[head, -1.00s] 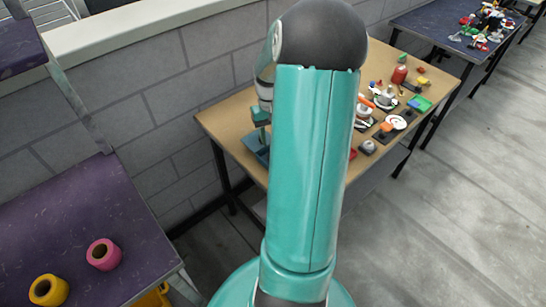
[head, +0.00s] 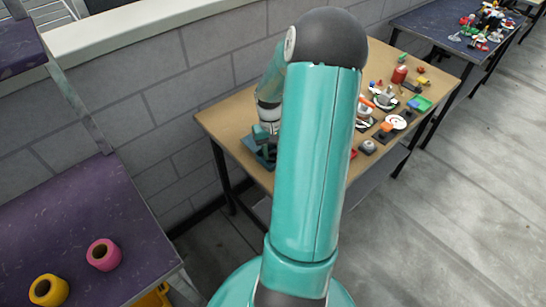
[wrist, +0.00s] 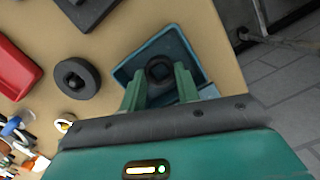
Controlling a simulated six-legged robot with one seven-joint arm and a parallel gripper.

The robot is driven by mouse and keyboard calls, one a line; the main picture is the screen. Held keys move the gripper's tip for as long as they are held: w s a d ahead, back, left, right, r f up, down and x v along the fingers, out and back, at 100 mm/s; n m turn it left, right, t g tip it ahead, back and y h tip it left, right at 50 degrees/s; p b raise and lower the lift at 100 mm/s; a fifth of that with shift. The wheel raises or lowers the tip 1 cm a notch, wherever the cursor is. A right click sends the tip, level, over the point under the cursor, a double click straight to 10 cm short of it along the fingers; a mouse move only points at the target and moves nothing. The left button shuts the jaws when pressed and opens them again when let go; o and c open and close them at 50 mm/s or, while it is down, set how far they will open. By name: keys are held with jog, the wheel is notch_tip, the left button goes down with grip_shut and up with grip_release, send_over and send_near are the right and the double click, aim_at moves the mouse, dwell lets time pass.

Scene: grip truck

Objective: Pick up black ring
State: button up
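A dark ring-like piece (wrist: 160,70) lies inside a teal tray (wrist: 131,69) in the wrist view. My gripper (wrist: 159,78) is open, with its two green fingers apart over the tray and the dark piece between their tips in the picture. I cannot tell how far above it the tips are. A second black ring-shaped piece (wrist: 66,88) lies on the tabletop, left of the tray. In the head view my gripper (head: 265,134) is at the tray (head: 250,147) near the table's left end; the ring in the tray cannot be made out there.
The wooden table (head: 228,112) holds several small parts at its right. In the wrist view a red bin (wrist: 14,68) and a black block (wrist: 85,8) lie left of the tray. A purple table (head: 70,225) with yellow and pink rolls stands at the left.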

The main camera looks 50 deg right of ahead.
jog(key=shift+r, duration=0.1)
jog(key=r, duration=0.3)
jog(key=shift+s+d+r, duration=0.1)
jog(key=shift+s+r, duration=0.15)
jog(key=shift+r, duration=0.05)
jog(key=s+r, duration=0.3)
jog(key=s, duration=0.1)
jog(key=s+d+r, duration=0.1)
jog(key=s+r, duration=0.2)
jog(key=s, duration=0.1)
jog(key=s+r, duration=0.3)
jog(key=s, duration=0.2)
jog(key=shift+d, duration=0.35)
